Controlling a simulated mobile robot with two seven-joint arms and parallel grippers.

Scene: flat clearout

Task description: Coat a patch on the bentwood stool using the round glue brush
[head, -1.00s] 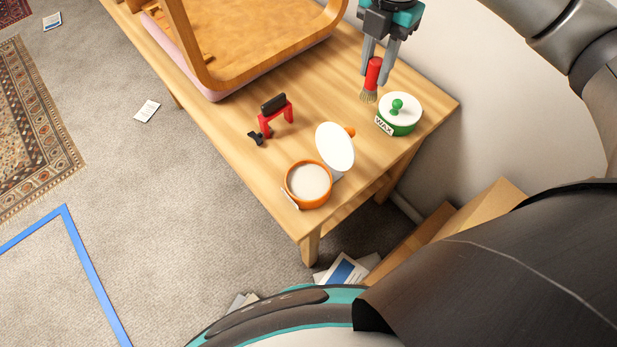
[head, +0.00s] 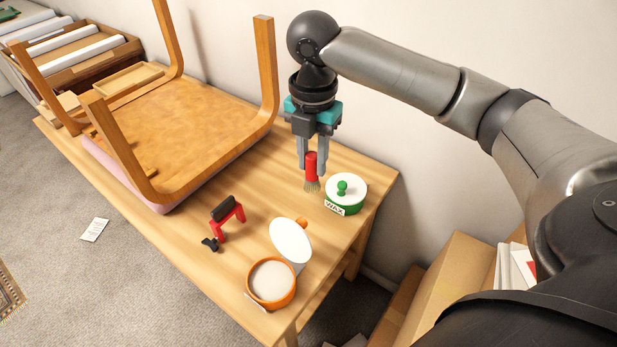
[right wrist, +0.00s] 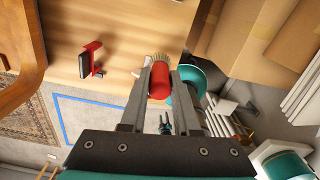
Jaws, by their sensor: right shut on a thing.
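The bentwood stool (head: 200,139) lies upside down on the wooden table, its legs pointing up, on a pink pad (head: 120,172). My right gripper (head: 312,170) is shut on the round glue brush (head: 311,164), which has a red handle and bristles pointing down. The brush is upright, right of the stool and beside the wax tin. In the right wrist view the red handle (right wrist: 159,82) sits between the fingers, with bristles at its far end. An orange pot (head: 270,284) of whitish glue stands at the table's near end, its white lid (head: 290,240) tilted up behind it. My left gripper is not in view.
A green wax tin (head: 346,194) with a white lid stands close right of the brush. A red clamp with a black bar (head: 226,215) stands between stool and pot. Cardboard boxes (head: 440,275) are right of the table; a wall is behind.

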